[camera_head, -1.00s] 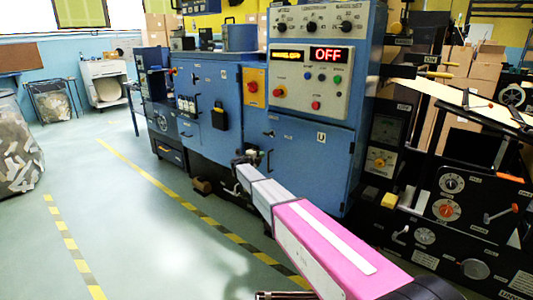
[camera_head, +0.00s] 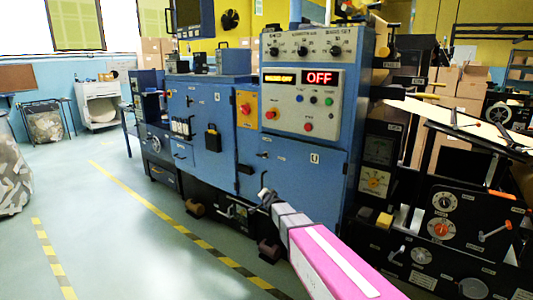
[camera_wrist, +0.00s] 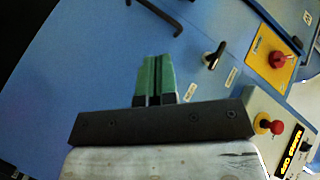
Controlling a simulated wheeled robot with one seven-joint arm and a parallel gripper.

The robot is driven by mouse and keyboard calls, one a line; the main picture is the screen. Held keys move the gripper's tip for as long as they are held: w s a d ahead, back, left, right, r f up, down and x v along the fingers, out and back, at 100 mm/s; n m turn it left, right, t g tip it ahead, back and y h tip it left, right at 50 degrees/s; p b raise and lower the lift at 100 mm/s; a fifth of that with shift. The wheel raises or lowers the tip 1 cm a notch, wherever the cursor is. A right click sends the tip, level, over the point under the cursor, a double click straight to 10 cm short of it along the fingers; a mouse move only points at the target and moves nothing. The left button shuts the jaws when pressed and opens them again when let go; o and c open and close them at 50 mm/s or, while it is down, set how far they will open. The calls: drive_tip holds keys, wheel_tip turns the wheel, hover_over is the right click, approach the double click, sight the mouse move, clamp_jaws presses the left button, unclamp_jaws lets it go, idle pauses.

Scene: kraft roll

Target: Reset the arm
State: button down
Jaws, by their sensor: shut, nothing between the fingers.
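My arm shows at the bottom of the head view as a pink link with a grey end, reaching toward the front of the blue machine (camera_head: 300,165). My gripper (camera_head: 264,192) is at the far tip of the arm, small in the head view, in front of the machine's lower doors. In the wrist view my gripper (camera_wrist: 154,75) shows two green fingers side by side, shut with nothing held. Behind the fingers is the blue machine panel with a black handle (camera_wrist: 160,15) and a dark latch (camera_wrist: 213,56). The gripper appears apart from the panel.
The control panel (camera_head: 300,98) reads OFF and has several knobs and buttons. A yellow plate with a red knob (camera_head: 246,109) is left of it. A black machine with dials (camera_head: 450,220) stands at right. The green floor (camera_head: 110,220) at left is clear, with yellow-black stripes.

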drive_tip(key=s+d+f+n+g+h, duration=0.1)
drive_tip(key=s+d, duration=0.5)
drive_tip(key=s, duration=0.6)
drive_tip(key=s+d+f+n+g+h, duration=0.1)
drive_tip(key=s+d+f+n+g, duration=0.3)
drive_tip(key=s+d+g, duration=0.3)
drive_tip(key=s+d+f+n+g+h, duration=0.1)
drive_tip(key=s+d+g, duration=0.5)
drive_tip(key=s, duration=1.1)
wheel_tip(320, 180, down, 3)
drive_tip(key=shift+d+r+n, duration=0.15)
drive_tip(key=shift+d+n, duration=0.25)
drive_tip(key=shift+n, duration=0.4)
drive_tip(key=c, duration=1.8)
unclamp_jaws()
